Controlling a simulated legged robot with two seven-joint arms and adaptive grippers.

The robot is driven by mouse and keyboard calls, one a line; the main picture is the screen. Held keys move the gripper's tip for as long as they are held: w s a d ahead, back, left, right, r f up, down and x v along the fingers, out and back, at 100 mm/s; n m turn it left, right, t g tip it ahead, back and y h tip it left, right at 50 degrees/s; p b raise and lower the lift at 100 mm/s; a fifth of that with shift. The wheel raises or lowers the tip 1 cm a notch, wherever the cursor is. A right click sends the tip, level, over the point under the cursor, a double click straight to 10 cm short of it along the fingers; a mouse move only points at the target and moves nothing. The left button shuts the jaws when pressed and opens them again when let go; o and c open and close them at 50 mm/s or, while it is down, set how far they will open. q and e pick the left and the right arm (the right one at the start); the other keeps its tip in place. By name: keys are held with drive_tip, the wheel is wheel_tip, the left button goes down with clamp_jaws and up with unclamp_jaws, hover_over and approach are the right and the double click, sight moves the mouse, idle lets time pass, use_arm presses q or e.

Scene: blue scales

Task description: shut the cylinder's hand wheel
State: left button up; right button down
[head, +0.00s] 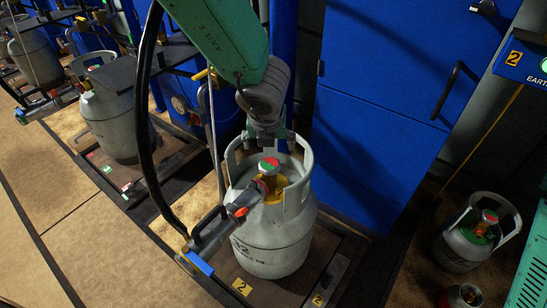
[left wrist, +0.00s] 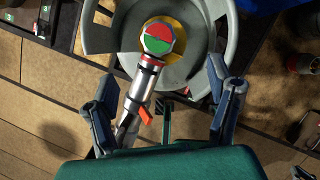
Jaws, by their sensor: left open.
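The grey gas cylinder (head: 268,240) stands upright on a scale platform in the head view. Its hand wheel (head: 268,165), with red and green sectors, sits on a brass valve inside the collar. A hose connector (head: 240,210) with a red part is attached to the valve's side. My left gripper (head: 268,140) is above and just behind the wheel, apart from it. In the left wrist view, the gripper (left wrist: 162,88) has its fingers spread wide with nothing between them but the hose connector (left wrist: 142,85) below. The wheel (left wrist: 158,37) lies beyond the fingertips. My right gripper is not in view.
The cylinder's collar (head: 307,160) rises around the valve. A black hose (head: 145,120) loops down at the left to the connector. A blue cabinet (head: 375,130) stands close behind. Another cylinder (head: 115,120) stands at the left, and a smaller one (head: 475,245) at the right.

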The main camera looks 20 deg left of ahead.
sight(270, 163)
use_arm(q)
drive_tip(key=b+x, duration=0.4)
drive_tip(key=x, duration=0.8)
drive_tip(key=shift+a+f, duration=0.2)
drive_tip(key=shift+f, duration=0.05)
drive_tip(key=c, duration=1.2)
